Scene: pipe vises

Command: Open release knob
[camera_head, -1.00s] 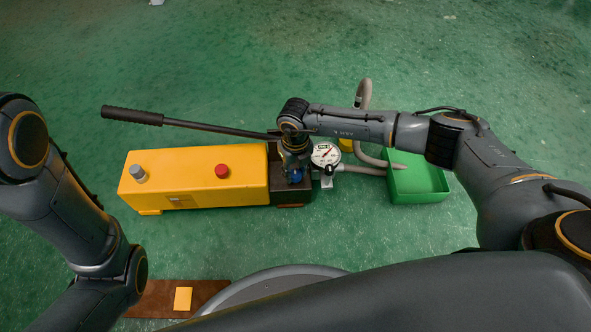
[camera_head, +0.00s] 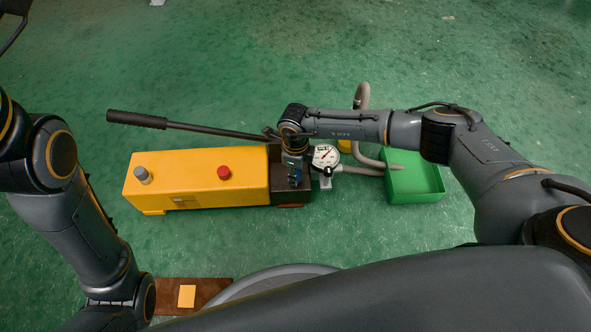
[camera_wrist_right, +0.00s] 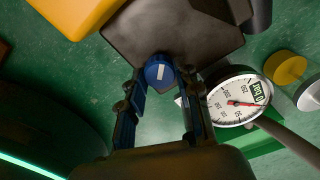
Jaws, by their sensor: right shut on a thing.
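The release knob (camera_wrist_right: 160,72) is a round blue knob with a white mark, on the dark block (camera_wrist_right: 165,32) at the end of the yellow pump body (camera_head: 200,178). My right gripper (camera_wrist_right: 161,82) points down at the block, with one finger on each side of the knob, and is shut on it. In the head view my right gripper (camera_head: 295,172) hides most of the knob. My left arm shows at the left, but its gripper is out of view.
A pressure gauge (camera_head: 326,156) stands close beside my right gripper. A long pump lever (camera_head: 190,127) runs behind the pump. A grey hose (camera_head: 363,95) lies near a green tray (camera_head: 416,198) at right. A brown plate (camera_head: 220,285) lies in front; floor around is clear.

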